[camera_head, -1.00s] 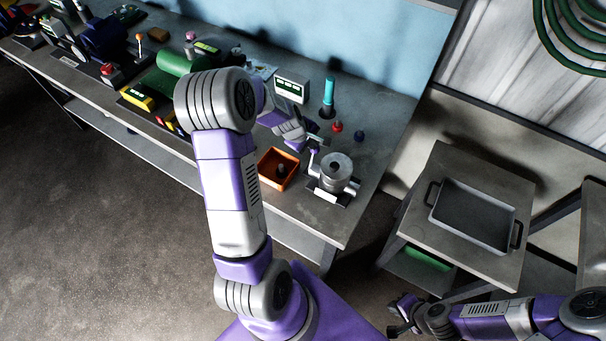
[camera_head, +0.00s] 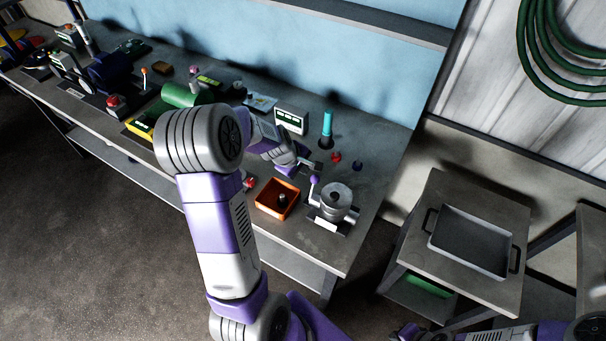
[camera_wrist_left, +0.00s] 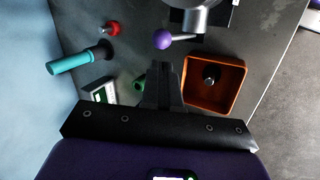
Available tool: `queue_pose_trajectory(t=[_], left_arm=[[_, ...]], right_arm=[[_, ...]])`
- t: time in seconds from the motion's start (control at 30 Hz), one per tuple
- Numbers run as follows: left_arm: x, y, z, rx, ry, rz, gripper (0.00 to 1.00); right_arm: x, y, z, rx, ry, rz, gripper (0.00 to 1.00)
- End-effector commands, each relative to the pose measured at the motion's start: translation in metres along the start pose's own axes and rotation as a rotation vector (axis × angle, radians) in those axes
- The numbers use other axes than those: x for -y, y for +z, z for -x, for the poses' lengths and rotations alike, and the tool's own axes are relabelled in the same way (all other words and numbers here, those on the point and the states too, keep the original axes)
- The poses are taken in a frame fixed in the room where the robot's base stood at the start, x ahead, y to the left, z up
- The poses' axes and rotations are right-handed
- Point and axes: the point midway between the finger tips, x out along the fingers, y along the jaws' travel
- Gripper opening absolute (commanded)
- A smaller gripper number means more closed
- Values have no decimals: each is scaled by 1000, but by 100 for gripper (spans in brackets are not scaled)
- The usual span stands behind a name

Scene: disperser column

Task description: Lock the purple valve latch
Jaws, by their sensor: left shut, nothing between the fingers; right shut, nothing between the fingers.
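The latch is a short lever with a purple ball knob (camera_head: 314,180) on the left side of a round metal valve (camera_head: 337,196), near the bench's right end. In the left wrist view the purple knob (camera_wrist_left: 162,39) is at top centre, its lever running right to the valve (camera_wrist_left: 200,14). My left gripper (camera_head: 316,168) is shut and empty, just behind the knob in the head view. In the left wrist view its fingertips (camera_wrist_left: 163,66) point at the knob, with an apparent small gap. My right gripper (camera_head: 406,333) is only partly visible at the bottom edge; its fingers are cut off.
An orange bin (camera_head: 262,206) holding a dark part stands left of the valve. A teal-handled tool (camera_head: 327,124), a red knob (camera_head: 336,157) and a dark blue knob (camera_head: 358,165) stand behind. A grey tray (camera_head: 432,240) lies on a side table at right.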

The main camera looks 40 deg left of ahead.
Motion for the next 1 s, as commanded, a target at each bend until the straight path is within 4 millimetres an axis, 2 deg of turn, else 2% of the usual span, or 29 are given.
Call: queue_pose_trajectory(t=[0.03, 0.1, 0.33, 0.5, 1.0], left_arm=[[-9, 0, 15, 0, 4, -5, 0], [-15, -1, 28, 1, 3, -4, 0], [-29, -5, 56, 1, 1, -2, 0], [-32, -6, 63, 2, -2, 1, 0], [-32, -6, 63, 2, -3, 0, 0]], right_arm=[[3, 0, 7, 0, 0, 0, 0], [4, 0, 11, 0, 0, 0, 0], [7, 0, 18, -1, 0, 0, 0], [7, 1, 19, 0, 0, 0, 0], [7, 1, 18, 0, 0, 0, 0]])
